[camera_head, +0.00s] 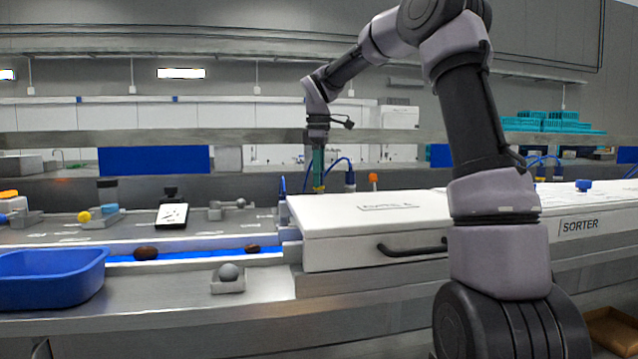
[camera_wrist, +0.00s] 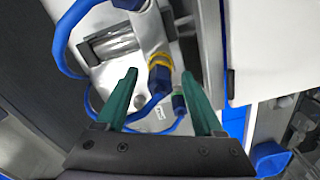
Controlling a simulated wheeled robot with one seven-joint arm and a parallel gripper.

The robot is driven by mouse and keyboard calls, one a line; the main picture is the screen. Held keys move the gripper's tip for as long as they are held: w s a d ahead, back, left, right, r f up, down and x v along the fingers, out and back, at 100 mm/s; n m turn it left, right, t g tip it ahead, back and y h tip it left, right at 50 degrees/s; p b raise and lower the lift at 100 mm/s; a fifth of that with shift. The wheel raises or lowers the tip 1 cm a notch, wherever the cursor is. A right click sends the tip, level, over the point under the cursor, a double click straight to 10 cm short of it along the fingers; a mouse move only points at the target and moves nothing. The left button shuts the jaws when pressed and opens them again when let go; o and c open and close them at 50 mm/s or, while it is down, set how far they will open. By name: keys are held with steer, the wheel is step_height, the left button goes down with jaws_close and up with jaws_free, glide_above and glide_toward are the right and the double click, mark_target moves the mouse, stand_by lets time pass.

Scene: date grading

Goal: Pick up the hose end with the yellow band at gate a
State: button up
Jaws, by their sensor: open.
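In the wrist view, the blue hose end with the yellow band (camera_wrist: 160,60) shows between and just beyond the tips of my gripper (camera_wrist: 160,73). Its blue body (camera_wrist: 158,80) points down the picture between the green fingers. The fingers are apart, and I cannot tell whether either touches it. A second blue hose end with a green band (camera_wrist: 179,101) lies close by, near the right finger. In the head view my gripper (camera_head: 318,187) points down behind the white lidded housing (camera_head: 350,215), which hides what lies below the fingertips.
Blue hose (camera_wrist: 62,45) loops at the left of the wrist view. In the head view, a blue connector (camera_head: 350,182) and an orange-topped post (camera_head: 373,182) stand right of my gripper. A blue tub (camera_head: 50,280) and dark dates (camera_head: 146,253) are at left.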

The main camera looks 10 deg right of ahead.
steer(key=shift+f, duration=0.5)
steer(key=shift+c, duration=0.3)
jaws_close()
steer(key=shift+r, duration=0.1)
